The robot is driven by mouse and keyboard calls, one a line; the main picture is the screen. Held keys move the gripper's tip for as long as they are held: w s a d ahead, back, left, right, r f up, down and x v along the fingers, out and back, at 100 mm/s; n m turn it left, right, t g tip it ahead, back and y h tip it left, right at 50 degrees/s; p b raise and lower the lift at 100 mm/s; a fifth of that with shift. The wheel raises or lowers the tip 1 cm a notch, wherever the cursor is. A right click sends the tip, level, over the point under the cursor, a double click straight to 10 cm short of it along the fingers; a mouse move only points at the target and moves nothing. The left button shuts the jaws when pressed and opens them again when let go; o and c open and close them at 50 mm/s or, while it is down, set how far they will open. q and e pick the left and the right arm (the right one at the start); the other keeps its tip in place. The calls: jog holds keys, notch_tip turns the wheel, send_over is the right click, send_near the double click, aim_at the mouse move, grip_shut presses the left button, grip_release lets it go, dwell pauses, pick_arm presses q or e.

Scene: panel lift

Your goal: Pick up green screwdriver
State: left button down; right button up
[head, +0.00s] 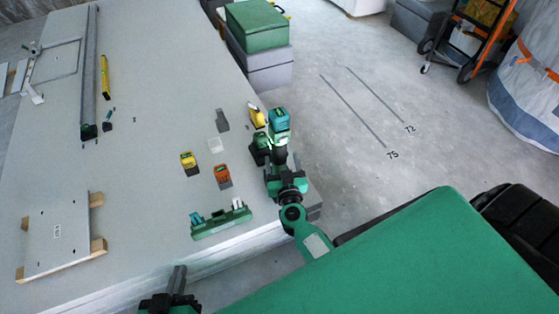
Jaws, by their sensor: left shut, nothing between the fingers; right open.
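I cannot clearly pick out a green screwdriver in the head view. A green rack (221,222) near the table's front edge holds a few small teal and pale pieces, too small to identify. A small teal and dark item (107,121) lies farther back beside the yellow level. My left gripper (178,279) is shut and empty at the bottom edge, in front of the table. My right gripper (269,158) is open at the table's right edge, behind and to the right of the rack, beside a teal and green tool (279,127). Their contact cannot be told.
The grey table (150,120) carries a yellow tape measure (189,163), an orange one (223,176), a yellow level (105,77), a long rail (89,70) and a panel on wood blocks (57,236). Green and grey cases (257,25) stand behind.

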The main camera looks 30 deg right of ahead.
aim_at(281, 155)
jog(key=b+x, duration=0.1)
jog(key=x, duration=0.3)
jog(key=shift+w+r, duration=0.1)
jog(key=shift+w, duration=0.1)
grip_shut()
pick_arm(q)
jog(key=w+r+t, duration=0.2)
jog(key=r, duration=0.1)
jog(key=shift+a+r, duration=0.1)
jog(key=shift+r, duration=0.05)
pick_arm(e)
jog(key=shift+r, duration=0.2)
